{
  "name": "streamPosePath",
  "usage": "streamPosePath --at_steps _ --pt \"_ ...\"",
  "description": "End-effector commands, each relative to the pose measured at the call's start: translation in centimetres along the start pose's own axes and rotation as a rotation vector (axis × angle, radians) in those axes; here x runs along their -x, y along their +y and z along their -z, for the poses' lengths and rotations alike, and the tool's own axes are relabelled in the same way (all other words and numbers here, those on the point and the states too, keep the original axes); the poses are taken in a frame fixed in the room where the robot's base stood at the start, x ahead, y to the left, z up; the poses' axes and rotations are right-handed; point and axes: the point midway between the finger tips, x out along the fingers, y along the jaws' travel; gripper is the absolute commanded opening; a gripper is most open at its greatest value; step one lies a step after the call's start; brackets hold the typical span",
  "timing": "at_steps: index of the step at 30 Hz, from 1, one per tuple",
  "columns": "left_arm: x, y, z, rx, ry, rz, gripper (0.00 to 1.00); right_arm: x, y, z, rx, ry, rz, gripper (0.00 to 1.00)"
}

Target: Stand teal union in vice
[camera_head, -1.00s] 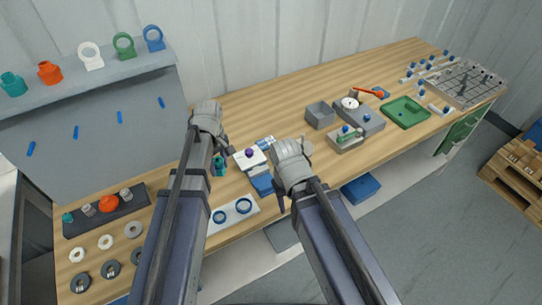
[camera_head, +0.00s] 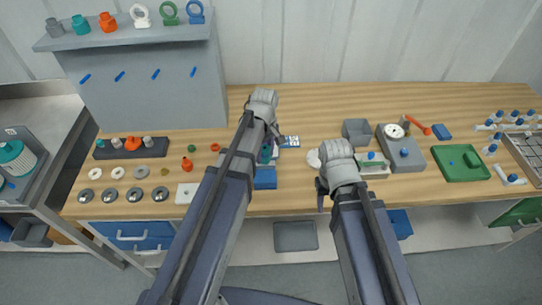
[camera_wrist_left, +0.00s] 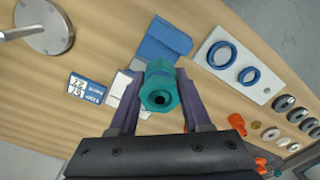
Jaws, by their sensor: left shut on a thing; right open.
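My left gripper (camera_head: 268,146) is shut on the teal union (camera_wrist_left: 160,86). The union is a hexagonal fitting with a dark bore facing the left wrist camera, between the two purple fingers. A blue stepped block (camera_wrist_left: 163,42) lies beyond the union, and a pale block (camera_wrist_left: 122,86) is partly hidden by a finger. I cannot tell which of these belongs to the vice, or whether the union touches anything. My right gripper (camera_head: 321,194) is open and empty near the bench's front edge.
A white plate with blue rings (camera_wrist_left: 232,62) lies beside the blue block. A blue-and-white card (camera_wrist_left: 88,88) is on the other side. A grey shelf (camera_head: 125,36) with ring-topped fittings stands at back left. A dial-gauge block (camera_head: 400,145) and green tray (camera_head: 460,163) are right.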

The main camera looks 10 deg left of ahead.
Motion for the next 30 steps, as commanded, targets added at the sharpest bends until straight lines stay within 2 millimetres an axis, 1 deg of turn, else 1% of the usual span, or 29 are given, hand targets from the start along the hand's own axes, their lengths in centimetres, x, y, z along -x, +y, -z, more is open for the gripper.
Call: streamPosePath --at_steps 1,6,17,23,30 --pt "-0.4 -0.1 0.0 0.039 -0.001 -0.006 0.0 -0.4 -0.1 0.0 0.0 0.0 0.0 0.5" --pt "-0.7 -0.1 0.0 0.13 -0.003 -0.02 0.0 -0.7 -0.1 0.0 0.0 0.0 0.0 0.5" --pt "-1.1 -0.1 0.0 0.135 -0.003 -0.021 0.0 -1.1 -0.1 0.1 0.0 0.0 0.0 0.5" --pt "-2.0 0.0 0.0 0.134 -0.003 -0.021 0.0 -2.0 -0.2 0.1 -0.001 0.0 0.0 0.5" --pt "-3.6 0.0 0.0 0.134 -0.003 -0.021 0.0 -3.6 -0.3 0.2 -0.001 0.0 0.0 0.5"
